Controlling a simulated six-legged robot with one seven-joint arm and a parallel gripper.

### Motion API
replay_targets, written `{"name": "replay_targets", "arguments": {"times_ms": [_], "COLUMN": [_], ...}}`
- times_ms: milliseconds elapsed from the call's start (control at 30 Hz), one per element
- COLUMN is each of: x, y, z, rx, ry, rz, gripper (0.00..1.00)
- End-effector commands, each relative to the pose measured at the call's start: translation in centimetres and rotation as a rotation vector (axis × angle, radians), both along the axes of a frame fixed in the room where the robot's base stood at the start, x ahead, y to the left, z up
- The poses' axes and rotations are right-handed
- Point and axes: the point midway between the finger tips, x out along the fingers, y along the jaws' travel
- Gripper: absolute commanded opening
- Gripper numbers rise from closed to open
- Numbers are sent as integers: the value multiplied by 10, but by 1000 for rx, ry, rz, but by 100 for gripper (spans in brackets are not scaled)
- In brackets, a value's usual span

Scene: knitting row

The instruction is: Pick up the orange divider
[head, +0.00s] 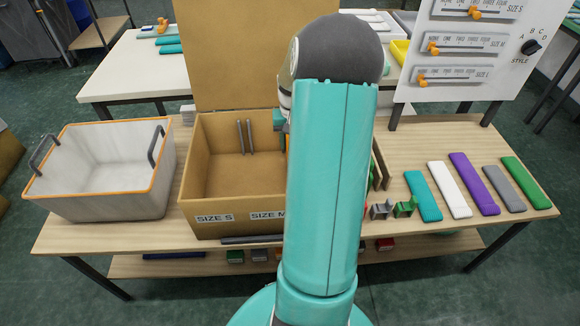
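No whole orange divider shows in the head view.
A white bin (100,205) with an orange rim stands left of the box. Right of my arm are small grey (381,210) and green (404,207) pieces, then several flat coloured bars (475,183). A white panel (455,50) with orange sliders stands behind.

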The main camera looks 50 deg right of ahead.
Motion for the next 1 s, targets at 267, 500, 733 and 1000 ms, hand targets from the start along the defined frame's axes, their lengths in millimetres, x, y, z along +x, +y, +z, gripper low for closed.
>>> {"name": "replay_targets", "arguments": {"times_ms": [267, 500, 733, 1000], "x": [3, 6, 7, 7], "y": [1, 1, 1, 1], "z": [-35, -65, -87, -87], "rx": [1, 3, -1, -1], "ry": [1, 1, -1, -1], "rz": [3, 2, 3, 2], "gripper": [44, 44, 44, 30]}}
